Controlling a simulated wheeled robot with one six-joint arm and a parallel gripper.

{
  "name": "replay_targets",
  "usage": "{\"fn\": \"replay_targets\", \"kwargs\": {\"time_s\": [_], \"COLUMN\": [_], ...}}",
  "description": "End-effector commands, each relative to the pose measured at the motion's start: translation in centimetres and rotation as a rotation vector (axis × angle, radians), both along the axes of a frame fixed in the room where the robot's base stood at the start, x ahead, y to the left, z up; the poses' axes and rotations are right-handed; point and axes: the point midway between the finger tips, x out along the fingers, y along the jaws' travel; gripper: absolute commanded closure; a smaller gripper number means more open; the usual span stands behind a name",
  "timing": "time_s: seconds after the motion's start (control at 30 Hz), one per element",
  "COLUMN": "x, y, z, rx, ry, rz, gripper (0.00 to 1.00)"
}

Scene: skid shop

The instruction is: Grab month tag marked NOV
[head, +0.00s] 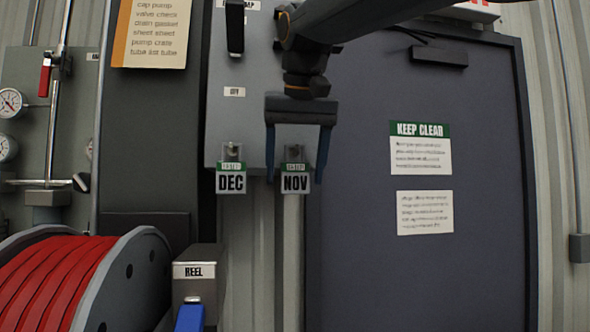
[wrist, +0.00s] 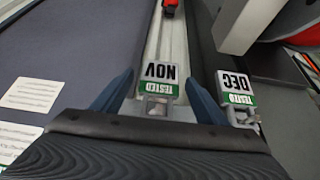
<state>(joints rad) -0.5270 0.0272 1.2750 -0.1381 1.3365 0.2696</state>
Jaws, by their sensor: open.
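The NOV tag (head: 295,182) hangs from a hook at the lower edge of a grey panel; it is white with a green band. It also shows upside down in the wrist view (wrist: 159,76). The DEC tag (head: 231,180) hangs to its left, and in the wrist view it is at the right (wrist: 235,86). My gripper (head: 297,180) is open, its two blue fingers on either side of the NOV tag. In the wrist view the tag lies between the fingers (wrist: 160,92), with gaps at both sides. Whether it touches anything is not clear.
A dark door (head: 410,270) with a KEEP CLEAR style sign (head: 420,147) is at the right. A red hose reel (head: 60,285) and a box labelled REEL (head: 195,270) stand at lower left. The grey panel (head: 225,125) is behind my gripper. The wall below the tags is bare.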

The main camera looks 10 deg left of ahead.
Motion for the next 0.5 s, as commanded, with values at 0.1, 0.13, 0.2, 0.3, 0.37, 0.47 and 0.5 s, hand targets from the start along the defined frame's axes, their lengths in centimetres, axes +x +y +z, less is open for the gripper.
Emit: {"fn": "replay_targets", "kwargs": {"time_s": [0.1,0.13,0.2,0.3,0.37,0.47,0.5], "x": [0.51,0.57,0.63,0.65,0.65,0.64,0.65], "y": [0.06,0.07,0.09,0.10,0.10,0.09,0.10], "z": [-0.91,-1.05,-1.19,-1.20,-1.19,-1.19,-1.18], "rx": [-0.001,-0.001,-0.001,0.000,0.000,0.000,0.000], "ry": [0.001,0.001,0.001,0.001,0.001,0.001,0.001], "rz": [-0.001,-0.001,-0.001,-0.001,-0.001,-0.001,-0.001], "gripper": [0.33,0.33,0.33,0.33,0.33,0.48,0.55]}}
